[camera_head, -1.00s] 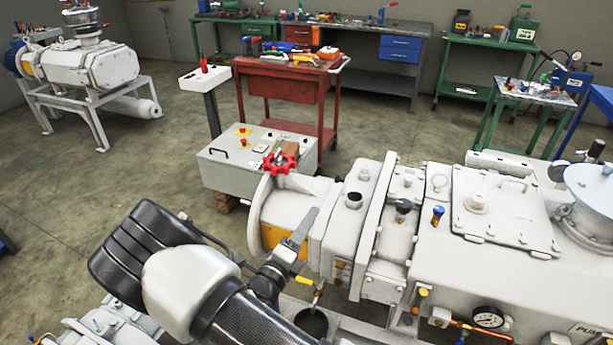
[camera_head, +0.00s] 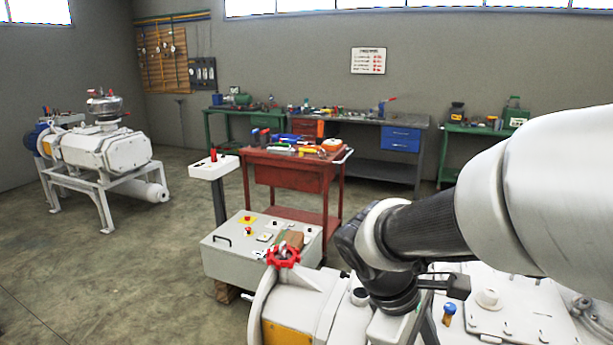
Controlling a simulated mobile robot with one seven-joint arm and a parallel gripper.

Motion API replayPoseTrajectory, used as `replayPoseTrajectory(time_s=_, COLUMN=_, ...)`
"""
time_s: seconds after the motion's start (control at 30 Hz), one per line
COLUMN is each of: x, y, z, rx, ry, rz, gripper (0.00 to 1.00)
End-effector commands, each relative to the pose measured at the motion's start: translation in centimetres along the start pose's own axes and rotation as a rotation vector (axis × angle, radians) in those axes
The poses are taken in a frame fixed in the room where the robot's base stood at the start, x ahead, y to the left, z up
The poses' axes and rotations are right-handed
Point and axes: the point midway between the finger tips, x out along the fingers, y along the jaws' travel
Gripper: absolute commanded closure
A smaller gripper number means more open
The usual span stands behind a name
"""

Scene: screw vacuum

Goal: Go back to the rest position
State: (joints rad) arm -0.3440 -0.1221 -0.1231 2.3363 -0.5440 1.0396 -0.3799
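My arm comes in from the right edge and reaches left over the large white vacuum pump (camera_head: 500,320). It ends in a black wrist above the pump's middle. My gripper (camera_head: 405,303) is at the lower end of this wrist, seen partly from behind. Its fingertips are not clearly visible, so I cannot tell whether it is open or shut, or whether it holds anything. A red handwheel (camera_head: 283,252) shows on the pump, left of my wrist and apart from it.
Workbenches (camera_head: 385,150) line the back wall. A second pump (camera_head: 105,152) stands on a frame at the left. The floor at the left is clear.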

Motion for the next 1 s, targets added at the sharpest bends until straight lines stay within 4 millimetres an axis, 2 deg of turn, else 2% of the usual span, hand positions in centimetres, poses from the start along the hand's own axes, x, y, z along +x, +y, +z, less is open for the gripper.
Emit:
replayPoseTrajectory(time_s=0.1, x=-2.7, y=-1.4, z=1.3, rx=0.309, ry=0.179, rz=-0.060, gripper=0.63)
replayPoseTrajectory(time_s=0.2, x=-4.6, y=-2.2, z=1.7, rx=0.506, ry=0.293, rz=-0.104, gripper=0.63)
replayPoseTrajectory(time_s=0.53, x=-9.5, y=-3.7, z=2.5, rx=0.947, ry=0.569, rz=-0.199, gripper=0.63)
replayPoseTrajectory(time_s=0.6, x=-10.9, y=-3.6, z=2.8, rx=1.010, ry=0.610, rz=-0.215, gripper=0.63)
replayPoseTrajectory(time_s=0.63, x=-12.0, y=-3.2, z=3.2, rx=1.001, ry=0.603, rz=-0.216, gripper=0.63)
replayPoseTrajectory(time_s=1.0, x=-19.2, y=-0.7, z=5.6, rx=0.991, ry=0.597, rz=-0.215, gripper=0.63)
